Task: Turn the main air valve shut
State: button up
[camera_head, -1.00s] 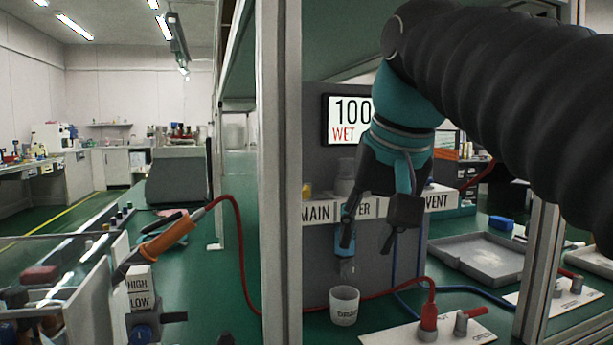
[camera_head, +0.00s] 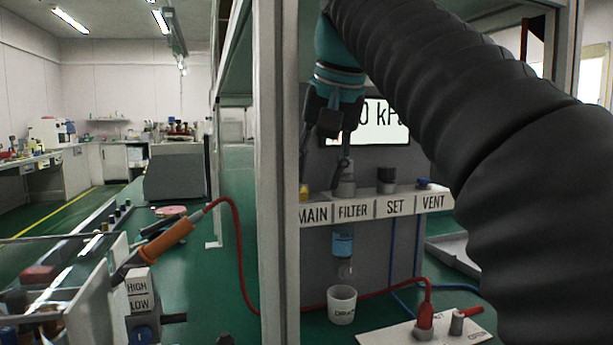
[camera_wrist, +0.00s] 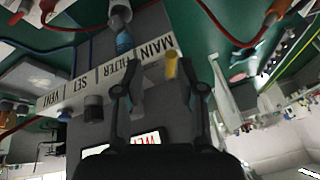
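The main air valve shows as a yellow handle (camera_head: 303,190) above the MAIN label, partly hidden by the frame post in the head view. In the wrist view the yellow handle (camera_wrist: 171,66) lies between my finger lines, nearer the right finger and beyond the tips. My gripper (camera_head: 322,172) is above the label strip, pointing down near the MAIN and FILTER fittings. In the wrist view my gripper (camera_wrist: 160,88) has its fingers wide apart with nothing held. I cannot tell how far the tips are from the handle.
The label strip (camera_head: 375,208) also carries FILTER, SET (camera_head: 387,180) and VENT (camera_head: 424,183) fittings. A blue filter bowl (camera_head: 342,244) hangs below, above a white drain cup (camera_head: 342,306). An upright frame post (camera_head: 278,170) stands left. A kPa display (camera_head: 385,122) is behind my arm.

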aim_at(305, 189)
jog(key=w, duration=0.1)
jog(key=w+a, duration=0.1)
jog(key=w, duration=0.1)
jog(key=shift+w+a+f, duration=0.2)
jog(key=shift+w+f, duration=0.1)
jog(key=shift+f, duration=0.1)
jog(key=shift+x, duration=1.05)
grip_shut()
